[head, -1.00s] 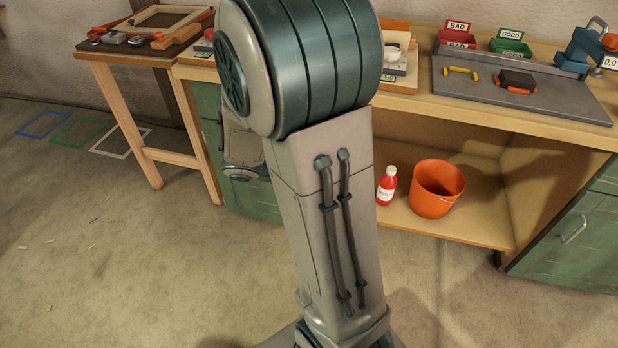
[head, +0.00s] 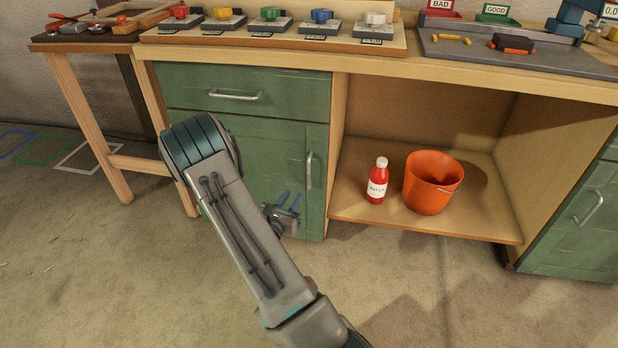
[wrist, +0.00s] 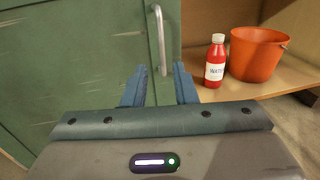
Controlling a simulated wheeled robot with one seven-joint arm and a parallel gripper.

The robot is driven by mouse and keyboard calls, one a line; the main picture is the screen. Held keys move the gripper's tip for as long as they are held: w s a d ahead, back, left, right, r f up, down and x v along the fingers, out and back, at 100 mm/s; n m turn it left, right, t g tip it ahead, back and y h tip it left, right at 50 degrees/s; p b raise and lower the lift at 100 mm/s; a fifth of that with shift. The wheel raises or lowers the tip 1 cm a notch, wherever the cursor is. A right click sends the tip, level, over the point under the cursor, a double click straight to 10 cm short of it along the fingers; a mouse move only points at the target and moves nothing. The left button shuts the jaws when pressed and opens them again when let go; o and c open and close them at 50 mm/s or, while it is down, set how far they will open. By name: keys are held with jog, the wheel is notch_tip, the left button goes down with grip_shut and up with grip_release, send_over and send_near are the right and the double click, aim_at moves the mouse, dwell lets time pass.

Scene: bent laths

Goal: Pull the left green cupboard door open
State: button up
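The left green cupboard door (head: 265,160) is shut, below a green drawer (head: 225,92). Its upright metal handle (head: 309,170) is near the door's right edge; it also shows in the wrist view (wrist: 161,42). My gripper (head: 289,198) is in front of the door's lower right part, below and left of the handle in the head view. In the wrist view my gripper (wrist: 160,84) has its two blue fingers apart with nothing between them, and the handle's lower end appears just beyond the gap. My arm hides part of the door's left side.
Right of the door, an open shelf (head: 380,212) holds a red bottle (head: 377,182) and an orange bucket (head: 432,182). Another green door (head: 580,235) is at far right. A wooden table leg (head: 102,138) stands left. The floor in front is mostly clear.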

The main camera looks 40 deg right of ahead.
aim_at(308, 173)
jog(key=b+x, duration=0.3)
jog(key=x, duration=1)
jog(key=shift+c, duration=0.3)
grip_shut()
